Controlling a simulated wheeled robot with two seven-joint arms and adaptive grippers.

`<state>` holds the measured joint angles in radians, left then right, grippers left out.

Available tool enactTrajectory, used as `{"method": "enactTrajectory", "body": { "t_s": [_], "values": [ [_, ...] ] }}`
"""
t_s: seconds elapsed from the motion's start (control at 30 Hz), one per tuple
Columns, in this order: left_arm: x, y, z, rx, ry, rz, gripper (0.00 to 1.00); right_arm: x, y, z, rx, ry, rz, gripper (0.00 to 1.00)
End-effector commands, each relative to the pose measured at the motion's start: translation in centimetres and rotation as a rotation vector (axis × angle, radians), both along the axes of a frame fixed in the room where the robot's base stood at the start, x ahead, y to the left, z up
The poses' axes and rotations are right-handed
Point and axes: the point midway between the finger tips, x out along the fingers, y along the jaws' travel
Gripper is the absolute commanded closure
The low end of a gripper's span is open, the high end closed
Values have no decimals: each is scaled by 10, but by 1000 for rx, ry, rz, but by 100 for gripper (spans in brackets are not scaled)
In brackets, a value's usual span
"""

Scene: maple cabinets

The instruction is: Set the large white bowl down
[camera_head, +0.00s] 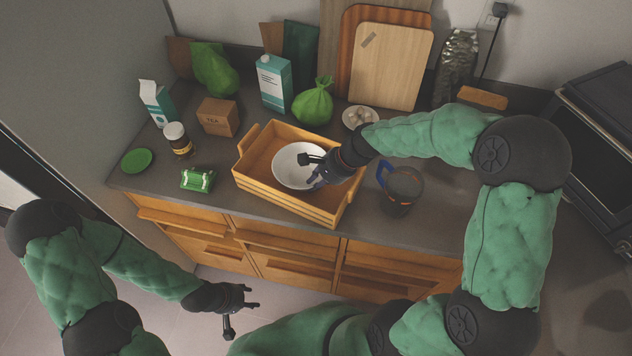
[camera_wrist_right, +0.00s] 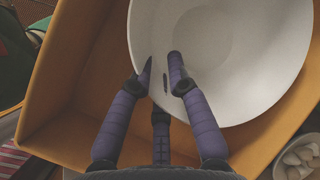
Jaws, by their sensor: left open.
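The large white bowl (camera_head: 293,166) is within the walls of the wooden crate (camera_head: 262,198), roughly level. I cannot tell whether its base touches the crate floor. My right gripper (camera_head: 316,170) is at the bowl's right side and shut on its rim. In the right wrist view, the fingers (camera_wrist_right: 161,66) reach over the near rim of the bowl (camera_wrist_right: 235,60), and part of the grip is hidden. My left gripper (camera_head: 252,298) is open and empty, low in front of the counter and away from the bowl.
A green package (camera_head: 198,179) lies left of the crate.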

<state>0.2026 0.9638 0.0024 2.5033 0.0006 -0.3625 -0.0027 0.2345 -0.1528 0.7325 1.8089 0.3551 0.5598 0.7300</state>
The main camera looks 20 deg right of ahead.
Motion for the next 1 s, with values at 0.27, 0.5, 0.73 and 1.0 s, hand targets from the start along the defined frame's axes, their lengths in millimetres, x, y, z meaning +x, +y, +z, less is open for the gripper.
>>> {"method": "enactTrajectory", "body": {
  "t_s": [0.27, 0.5, 0.73, 1.0],
  "values": [
    [0, 0, 0, 0, 0, 0, 52, 0, 0, 0, 0, 1, 0, 68],
    [0, 0, 5, 0, 0, 0, 52, -2, -5, 13, -1, -2, 0, 68],
    [0, 0, 17, 0, 0, 0, 52, -13, -25, 52, -1, -4, -3, 68],
    [0, 0, 27, 0, 0, 0, 52, -25, -46, 92, -1, -3, -2, 68]
  ]
}}
